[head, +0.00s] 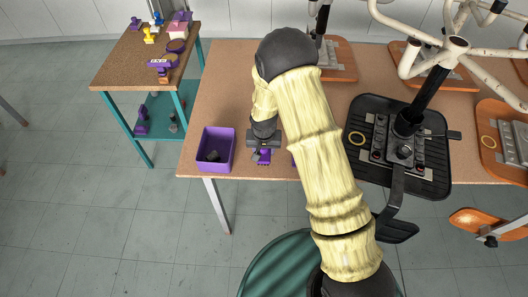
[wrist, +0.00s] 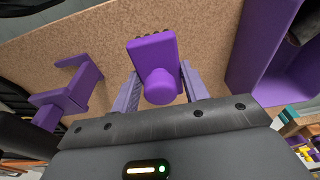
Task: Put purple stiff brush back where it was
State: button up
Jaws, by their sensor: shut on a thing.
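The purple stiff brush (wrist: 153,52) has a flat block, a round knob handle and dark bristles at its far edge in the wrist view. My gripper (wrist: 160,84) is shut on it, one finger on each side of the knob. In the head view my gripper (head: 263,150) is low over the near edge of the table, with the purple brush (head: 264,157) under it. I cannot tell whether the bristles touch the table.
A purple bin (head: 230,152) with a dark thing inside stands left of my gripper. Another purple object (wrist: 68,98) lies on the other side, mostly hidden by my arm in the head view. A teal-framed side table (head: 118,72) holds several items.

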aim_at(264, 156)
jog(key=shift+f, duration=1.1)
jog(key=shift+f, duration=0.1)
jog(key=o, duration=0.9)
jog(key=shift+o, duration=0.3)
notch_tip(264, 156, up, 12)
jog(key=s+b, duration=0.2)
